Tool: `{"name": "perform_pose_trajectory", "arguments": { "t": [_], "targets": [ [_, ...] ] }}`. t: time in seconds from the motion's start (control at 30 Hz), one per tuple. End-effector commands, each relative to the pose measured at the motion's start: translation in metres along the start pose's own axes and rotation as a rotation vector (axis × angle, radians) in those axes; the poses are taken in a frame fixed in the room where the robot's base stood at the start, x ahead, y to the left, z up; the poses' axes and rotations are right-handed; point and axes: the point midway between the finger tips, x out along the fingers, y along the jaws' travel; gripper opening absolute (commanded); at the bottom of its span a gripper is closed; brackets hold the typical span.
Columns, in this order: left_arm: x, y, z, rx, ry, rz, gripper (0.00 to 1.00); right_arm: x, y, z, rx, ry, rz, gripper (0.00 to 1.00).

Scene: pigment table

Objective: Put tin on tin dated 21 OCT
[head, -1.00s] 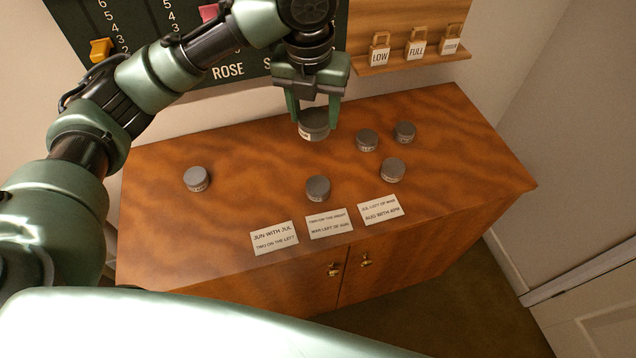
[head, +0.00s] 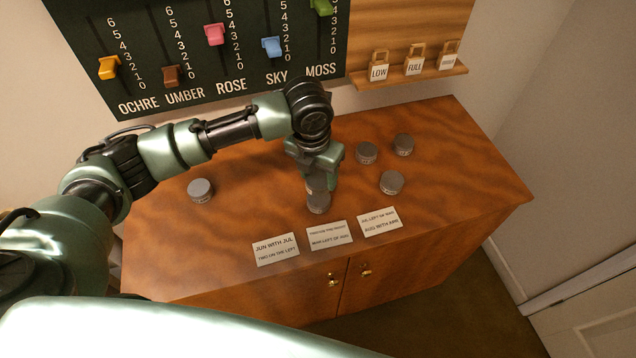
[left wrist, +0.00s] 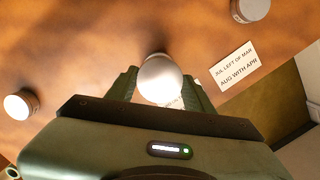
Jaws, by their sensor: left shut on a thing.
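My left gripper (head: 319,180) is shut on a grey tin (head: 317,184), held upright between its fingers. Another grey tin (head: 318,204) stands directly below it on the table, at the front middle. The held tin is over this one; I cannot tell whether they touch. In the left wrist view, the held tin (left wrist: 160,78) shows pale between the fingers and hides what is beneath. Other grey tins stand apart: one at the left (head: 200,190), and three at the right (head: 391,183), (head: 366,153), (head: 403,145). The dates on the tins are too small to read.
Three white cards (head: 276,250), (head: 330,235), (head: 380,222) lie along the front of the wooden cabinet top (head: 240,220). A dark slider board (head: 200,60) and a shelf (head: 410,76) with small tagged blocks are on the wall behind. The left middle of the top is clear.

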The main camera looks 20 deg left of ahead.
Motion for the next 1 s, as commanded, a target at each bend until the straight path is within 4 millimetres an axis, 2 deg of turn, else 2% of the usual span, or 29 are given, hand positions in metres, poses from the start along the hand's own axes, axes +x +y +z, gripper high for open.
{"name": "perform_pose_trajectory", "arguments": {
  "t": [0.33, 0.73, 0.77, 0.8, 0.83, 1.0],
  "targets": [
    [0.041, 0.000, -0.007, 0.000, 0.001, 0.001, 0.10, -0.007, 0.000, -0.002, 0.000, 0.002, 0.000, 0.36],
    [0.047, 0.000, -0.007, 0.000, -0.001, 0.000, 0.10, -0.006, 0.000, -0.002, -0.001, 0.002, 0.000, 0.36],
    [0.047, 0.000, -0.007, 0.000, -0.001, 0.000, 0.58, -0.006, 0.000, -0.002, -0.001, 0.002, -0.001, 0.36],
    [0.047, 0.000, -0.007, 0.000, -0.001, 0.000, 0.69, -0.007, 0.000, -0.002, -0.001, 0.002, -0.001, 0.36],
    [0.047, 0.000, -0.007, 0.000, -0.001, 0.000, 0.74, -0.007, -0.001, -0.002, -0.001, 0.002, -0.001, 0.36],
    [0.047, 0.000, -0.007, 0.000, -0.001, 0.000, 0.74, -0.007, -0.002, -0.002, 0.000, 0.003, -0.003, 0.36]
  ]
}}
